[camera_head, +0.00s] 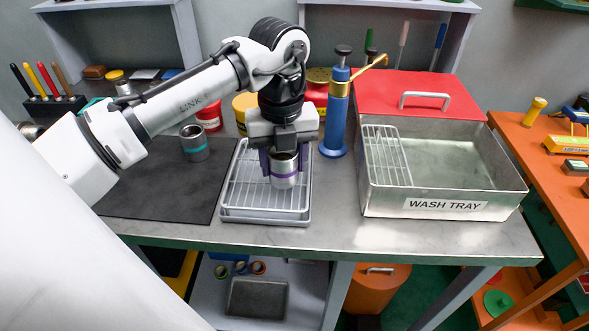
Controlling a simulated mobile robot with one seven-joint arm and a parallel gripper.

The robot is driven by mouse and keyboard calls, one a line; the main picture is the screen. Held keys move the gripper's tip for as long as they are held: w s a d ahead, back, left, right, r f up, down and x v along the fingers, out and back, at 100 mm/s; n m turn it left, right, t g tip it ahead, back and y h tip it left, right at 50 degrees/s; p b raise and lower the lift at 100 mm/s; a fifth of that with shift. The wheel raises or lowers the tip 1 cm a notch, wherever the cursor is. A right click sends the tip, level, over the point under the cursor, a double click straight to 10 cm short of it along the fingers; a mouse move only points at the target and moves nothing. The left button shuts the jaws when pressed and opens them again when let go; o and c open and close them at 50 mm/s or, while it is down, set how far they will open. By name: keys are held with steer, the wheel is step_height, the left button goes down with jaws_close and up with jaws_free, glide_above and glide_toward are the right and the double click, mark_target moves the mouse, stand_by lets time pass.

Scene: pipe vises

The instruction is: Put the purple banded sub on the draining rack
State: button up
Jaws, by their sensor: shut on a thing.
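The purple banded sub (284,171) is a short silver metal cylinder with a purple band around it. My gripper (284,164) is shut on it, with one finger on each side. The sub is upright, over the right half of the draining rack (240,190), a grey tray with a wire grid on the bench. I cannot tell whether the sub's base touches the wires. The sub's back side is hidden by my gripper.
A teal banded cylinder (195,146) stands on a dark mat (165,190) to the left. A blue pump (336,115) stands just right of the rack. The wash tray (440,207), with its red lid (405,88), is farther right. Tins stand behind my gripper.

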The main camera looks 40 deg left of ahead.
steer(key=shift+w+f, duration=0.1)
steer(key=shift+f, duration=0.15)
steer(key=shift+f, duration=0.1)
steer(key=o, duration=1.3)
steer(key=shift+c, duration=0.2)
step_height(320, 180, up, 12)
steer(key=shift+p, duration=0.35)
